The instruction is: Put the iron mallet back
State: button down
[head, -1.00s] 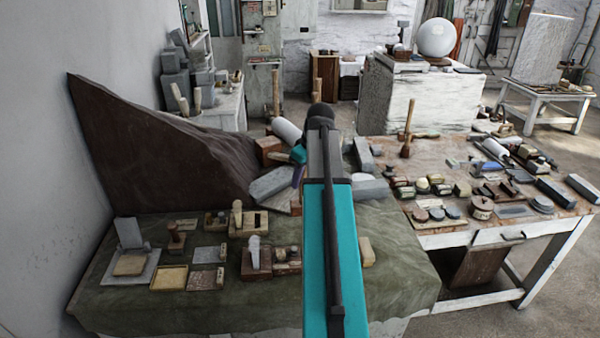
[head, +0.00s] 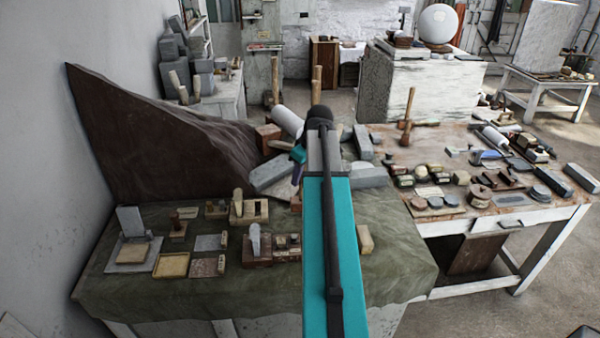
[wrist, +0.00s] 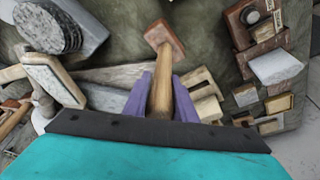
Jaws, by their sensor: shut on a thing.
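A mallet with a rusty, reddish-brown block head (wrist: 165,40) and a pale wooden handle (wrist: 161,98) shows in the wrist view; I take it for the iron mallet. My gripper (wrist: 162,82) has its purple fingers shut on the handle, with the head beyond the fingertips. In the head view my gripper (head: 297,172) is mostly hidden behind my teal arm, above the back of the green-cloth table (head: 190,290). The mallet is hard to make out there. Whether its head touches the cloth cannot be told.
Stone blocks (head: 272,172) and a white cylinder (head: 287,121) lie close to my gripper. Small wooden boxes (head: 257,248) and trays (head: 171,265) stand at the front left. A dark draped slope (head: 150,145) rises at the left. A cluttered worktable (head: 440,217) stands at the right.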

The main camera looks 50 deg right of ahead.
jog(key=shift+f+p, duration=0.4)
jog(key=shift+f, duration=0.8)
jog(key=c, duration=1.5)
grip_release()
jog(key=shift+f, duration=0.1)
jog(key=shift+o, duration=0.2)
jog(key=shift+r, duration=0.2)
jog(key=b+v, duration=0.3)
jog(key=v, duration=0.8)
jog(key=shift+r, duration=0.35)
jog(key=shift+s+a, duration=0.1)
jog(key=shift+s, duration=0.1)
